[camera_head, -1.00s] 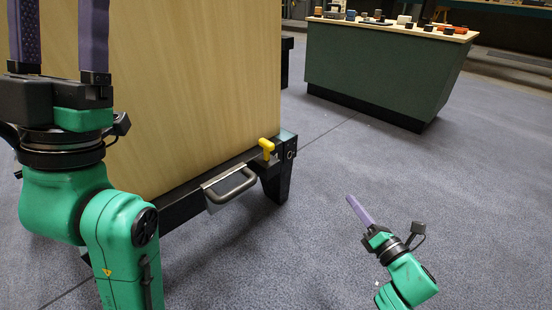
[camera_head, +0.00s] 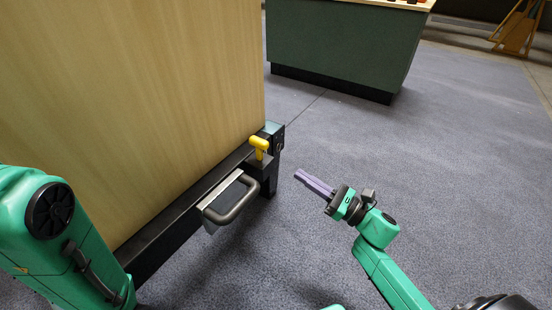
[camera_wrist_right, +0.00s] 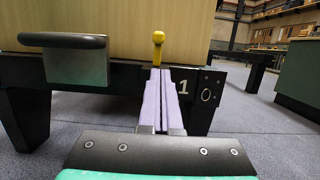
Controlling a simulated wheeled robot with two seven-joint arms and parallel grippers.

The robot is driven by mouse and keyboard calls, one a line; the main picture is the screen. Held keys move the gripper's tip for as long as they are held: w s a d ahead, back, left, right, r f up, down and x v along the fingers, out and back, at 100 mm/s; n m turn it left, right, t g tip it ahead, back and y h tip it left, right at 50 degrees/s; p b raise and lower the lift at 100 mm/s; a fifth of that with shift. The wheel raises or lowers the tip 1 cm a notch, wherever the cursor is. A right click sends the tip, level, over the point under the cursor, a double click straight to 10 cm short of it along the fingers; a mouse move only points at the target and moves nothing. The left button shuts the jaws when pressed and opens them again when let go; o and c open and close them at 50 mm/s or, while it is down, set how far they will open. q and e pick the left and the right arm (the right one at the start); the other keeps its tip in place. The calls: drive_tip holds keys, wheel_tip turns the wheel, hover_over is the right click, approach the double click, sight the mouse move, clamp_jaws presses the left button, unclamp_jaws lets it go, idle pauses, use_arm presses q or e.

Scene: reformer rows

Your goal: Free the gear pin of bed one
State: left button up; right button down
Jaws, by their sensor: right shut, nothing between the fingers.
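The yellow gear pin (camera_head: 259,145) stands upright on the black frame near the end of the bed (camera_head: 190,205). It also shows in the right wrist view (camera_wrist_right: 158,38), just beyond my fingertips, beside a plate marked "1 0". My right gripper (camera_head: 300,176) is shut and empty, its purple fingers pointing left toward the pin with a gap between. In the right wrist view its shut fingers (camera_wrist_right: 160,75) line up below the pin's knob. My left arm is at the left edge of the head view; its gripper is out of the frame.
A black handle (camera_head: 232,200) on a metal bracket sticks out from the frame, left of the pin. A tall wooden panel (camera_head: 130,100) rises behind it. A green counter (camera_head: 340,45) stands at the back. The carpet to the right is clear.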

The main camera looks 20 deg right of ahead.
sight(259, 150)
drive_tip(key=b+x, duration=0.3)
drive_tip(key=x, duration=0.7)
